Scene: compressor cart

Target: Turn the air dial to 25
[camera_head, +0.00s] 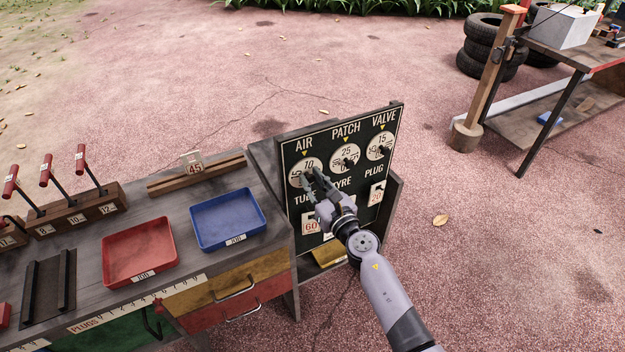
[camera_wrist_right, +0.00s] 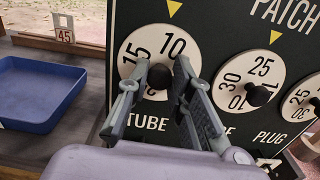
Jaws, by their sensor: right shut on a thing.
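The air dial (camera_head: 297,180) is the leftmost of three white dials on the black panel (camera_head: 293,150). In the right wrist view the air dial (camera_wrist_right: 150,42) has its 10 under the yellow pointer (camera_wrist_right: 174,8) and its 15 to the left of that. I see no 25 on its visible part. My right gripper (camera_head: 314,178) is at this dial. In the right wrist view its fingers (camera_wrist_right: 160,80) are on either side of the black knob (camera_wrist_right: 159,75), shut on it; they cover the dial's lower right. My left gripper is not in view.
A blue tray (camera_head: 258,229) and a red tray (camera_head: 166,262) sit on the bench left of the panel. A small 45 card (camera_head: 195,169) stands behind the trays.

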